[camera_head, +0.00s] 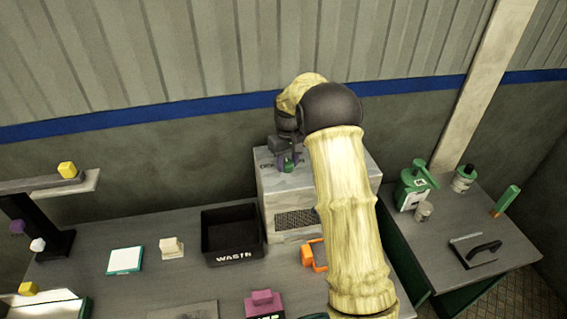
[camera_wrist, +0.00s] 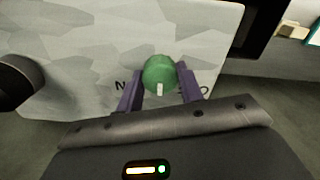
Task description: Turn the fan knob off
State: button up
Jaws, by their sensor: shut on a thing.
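The fan knob (camera_wrist: 159,73) is a green round knob with a white mark, on the grey patterned top face of a box-shaped unit. In the wrist view the white mark points down toward my gripper, and parts of dark letters show beside the knob. My gripper (camera_wrist: 160,82) has its two purple fingers on either side of the knob, shut on it. In the head view the unit (camera_head: 287,195) stands at the back of the bench, with a dark grille on its front. My gripper (camera_head: 288,163) is over its top, and my arm hides its right part.
A black waste bin (camera_head: 232,232) stands left of the unit. An orange-framed item (camera_head: 307,256) lies in front of it, partly behind my arm. Green containers (camera_head: 413,185) and a black-handled tool (camera_head: 482,252) are on the right table. The wall is close behind.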

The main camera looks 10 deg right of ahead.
jog(key=n, duration=0.3)
jog(key=shift+r+n, duration=0.1)
jog(key=shift+n, duration=0.2)
jog(key=shift+w+n, duration=0.15)
jog(key=shift+n, duration=1.25)
jog(key=shift+a, duration=0.3)
jog(key=shift+d, duration=0.15)
jog(key=shift+d, duration=0.15)
jog(key=o, duration=1)
jog(key=shift+d, duration=0.15)
jog(key=shift+a, duration=0.2)
